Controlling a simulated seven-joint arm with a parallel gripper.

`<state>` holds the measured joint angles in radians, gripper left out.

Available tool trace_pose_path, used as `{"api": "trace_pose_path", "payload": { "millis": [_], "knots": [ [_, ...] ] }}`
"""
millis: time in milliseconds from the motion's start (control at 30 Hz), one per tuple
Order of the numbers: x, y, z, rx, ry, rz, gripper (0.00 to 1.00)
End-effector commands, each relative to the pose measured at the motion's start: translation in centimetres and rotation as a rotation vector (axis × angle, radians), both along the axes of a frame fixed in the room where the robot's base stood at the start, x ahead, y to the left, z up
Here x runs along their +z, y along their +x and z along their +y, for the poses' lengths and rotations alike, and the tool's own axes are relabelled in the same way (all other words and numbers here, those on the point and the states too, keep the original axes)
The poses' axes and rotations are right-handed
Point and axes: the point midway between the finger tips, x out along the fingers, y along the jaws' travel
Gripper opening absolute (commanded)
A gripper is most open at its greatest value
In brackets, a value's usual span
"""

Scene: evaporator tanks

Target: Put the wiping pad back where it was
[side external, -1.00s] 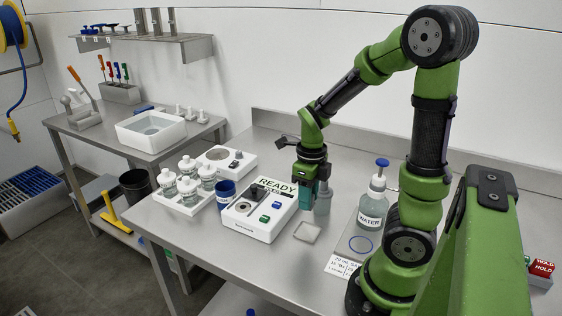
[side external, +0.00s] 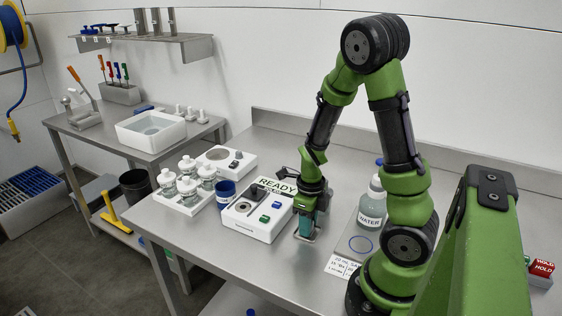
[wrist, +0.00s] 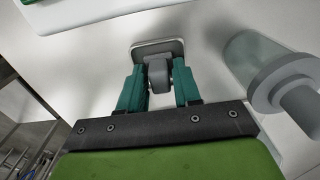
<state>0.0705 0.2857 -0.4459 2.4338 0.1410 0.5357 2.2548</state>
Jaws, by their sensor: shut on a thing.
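My gripper (side external: 306,229) is low over the steel bench, just right of the white READY unit, pointing down. In the wrist view its teal fingers (wrist: 158,82) are shut on the grey grip of the wiping pad (wrist: 158,73). A flat, pale-rimmed square (wrist: 150,47) lies directly under the grip; it also shows below the fingers in the side view (side external: 304,238). I cannot tell whether this square is the pad's base or a separate tray, nor whether the pad touches it. The fingers hide most of the pad in the side view.
The READY unit (side external: 243,222) stands close on the left. A clear bottle with a grey cap (wrist: 285,80) is close on the right in the wrist view. The bench front is clear.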

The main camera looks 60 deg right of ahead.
Motion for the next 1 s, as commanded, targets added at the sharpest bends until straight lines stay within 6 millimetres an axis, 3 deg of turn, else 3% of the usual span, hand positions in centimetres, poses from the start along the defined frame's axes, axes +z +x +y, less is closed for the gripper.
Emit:
{"api": "trace_pose_path", "payload": {
  "millis": [33, 67, 233, 433, 533, 1000],
  "knots": [
    [-0.2, 0.0, 0.0, 0.000, 0.000, 0.001, 0.04],
    [-0.2, 0.0, 0.0, 0.001, 0.000, 0.001, 0.34],
    [-0.2, 0.0, 0.0, 0.001, 0.000, 0.000, 0.58],
    [0.3, 0.0, 0.0, 0.000, 0.000, -0.001, 0.58],
    [1.4, 0.2, 0.0, 0.004, 0.000, -0.006, 0.58],
    [10.5, 0.1, 0.0, 0.000, 0.001, -0.005, 0.58]
  ]
}}
